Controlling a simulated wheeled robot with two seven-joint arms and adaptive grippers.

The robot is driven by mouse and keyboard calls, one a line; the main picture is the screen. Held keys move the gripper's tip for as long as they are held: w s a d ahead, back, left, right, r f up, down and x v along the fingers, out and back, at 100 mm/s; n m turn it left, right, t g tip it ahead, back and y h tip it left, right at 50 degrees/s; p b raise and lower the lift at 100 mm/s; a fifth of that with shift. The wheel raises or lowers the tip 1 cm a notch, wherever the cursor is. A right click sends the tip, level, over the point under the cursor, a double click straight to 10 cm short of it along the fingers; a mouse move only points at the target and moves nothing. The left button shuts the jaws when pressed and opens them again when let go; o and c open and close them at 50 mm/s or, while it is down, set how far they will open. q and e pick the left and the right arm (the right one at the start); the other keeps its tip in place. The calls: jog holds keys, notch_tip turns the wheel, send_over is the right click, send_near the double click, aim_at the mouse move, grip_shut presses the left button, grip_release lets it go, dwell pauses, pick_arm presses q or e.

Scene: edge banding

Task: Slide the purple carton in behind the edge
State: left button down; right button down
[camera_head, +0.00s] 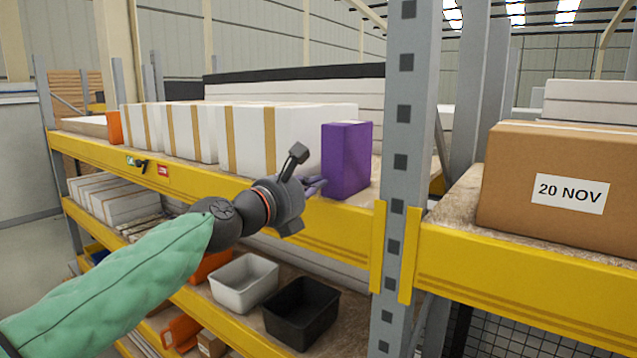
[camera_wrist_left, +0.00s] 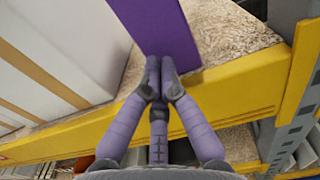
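The purple carton (camera_head: 347,160) stands upright on the upper shelf, at the right end of a row of white cartons. Its near bottom edge lies at the yellow front edge (camera_head: 335,222); I cannot tell exactly how far it overlaps it. My left gripper (camera_head: 318,184) is at the carton's lower front. In the left wrist view the gripper's fingertips (camera_wrist_left: 159,64) are close together, with nothing between them, at the lower part of the purple carton (camera_wrist_left: 160,28). They look to be touching it or nearly so. The yellow edge (camera_wrist_left: 240,95) runs beneath the fingers. My right gripper is not in view.
White cartons with tan bands (camera_head: 245,140) stand left of the purple carton. A grey upright (camera_head: 402,130) rises to its right, with bare shelf board (camera_wrist_left: 228,35) between. Grey (camera_head: 243,282) and black (camera_head: 302,312) bins sit below.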

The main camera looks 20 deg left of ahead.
aim_at(337, 176)
pick_arm(q)
jog(key=shift+w+d, duration=0.2)
jog(key=shift+w, duration=0.4)
jog(key=shift+w+d+r, duration=0.1)
jog(key=shift+w+d, duration=0.1)
jog(key=shift+w, duration=0.2)
jog(key=p+x, duration=0.2)
jog(key=x, duration=0.4)
jog(key=shift+w, duration=0.15)
jog(key=shift+a, duration=0.1)
